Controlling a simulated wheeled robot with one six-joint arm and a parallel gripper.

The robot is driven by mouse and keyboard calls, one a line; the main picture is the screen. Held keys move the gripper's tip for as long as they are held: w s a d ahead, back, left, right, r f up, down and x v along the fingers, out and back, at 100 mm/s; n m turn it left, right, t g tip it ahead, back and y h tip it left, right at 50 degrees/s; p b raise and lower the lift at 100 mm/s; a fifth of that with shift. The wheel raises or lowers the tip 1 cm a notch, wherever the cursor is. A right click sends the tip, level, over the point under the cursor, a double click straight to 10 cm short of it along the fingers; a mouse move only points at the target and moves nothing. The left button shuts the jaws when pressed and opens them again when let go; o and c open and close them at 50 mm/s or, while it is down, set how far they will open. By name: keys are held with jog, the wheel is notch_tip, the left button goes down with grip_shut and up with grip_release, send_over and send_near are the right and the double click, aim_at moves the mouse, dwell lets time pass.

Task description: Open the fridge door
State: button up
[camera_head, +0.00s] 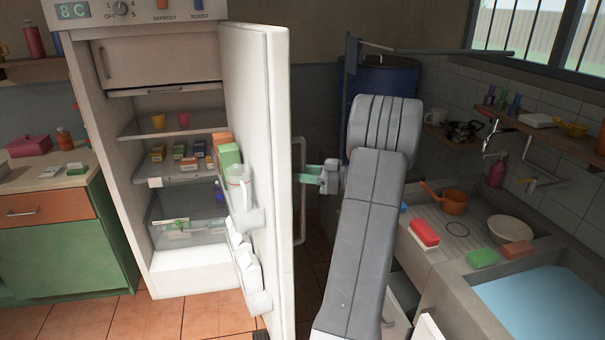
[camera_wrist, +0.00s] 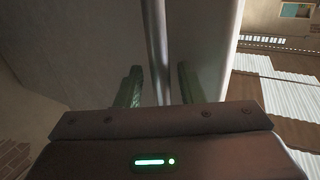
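The white fridge (camera_head: 170,62) stands at the left with its door (camera_head: 278,90) swung wide open, seen nearly edge-on. Its shelves and the bins inside the door show. The door's handle (camera_head: 300,222) is a thin vertical bar on the outer face. My gripper (camera_head: 308,172) is at the handle, on the outer side of the door. In the wrist view the handle bar (camera_wrist: 157,45) runs between my two green fingers (camera_wrist: 160,85). The fingers are apart, with a visible gap on each side of the bar. My grey arm hides part of the space behind it.
A green cabinet (camera_head: 55,240) stands left of the fridge. A blue barrel (camera_head: 392,82) is behind my arm. At the right, the sink counter (camera_head: 450,240) holds an orange pot (camera_head: 455,202), a white bowl (camera_head: 510,228) and sponges. Tiled floor (camera_head: 215,312) is clear before the fridge.

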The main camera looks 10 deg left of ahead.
jog(key=s+d+b, duration=0.1)
jog(key=d, duration=1.2)
jog(key=shift+d+b, duration=0.4)
jog(key=a+p, duration=0.1)
jog(key=a, duration=1.3)
jog(key=shift+w+p, duration=0.35)
jog(key=shift+d+f, duration=0.1)
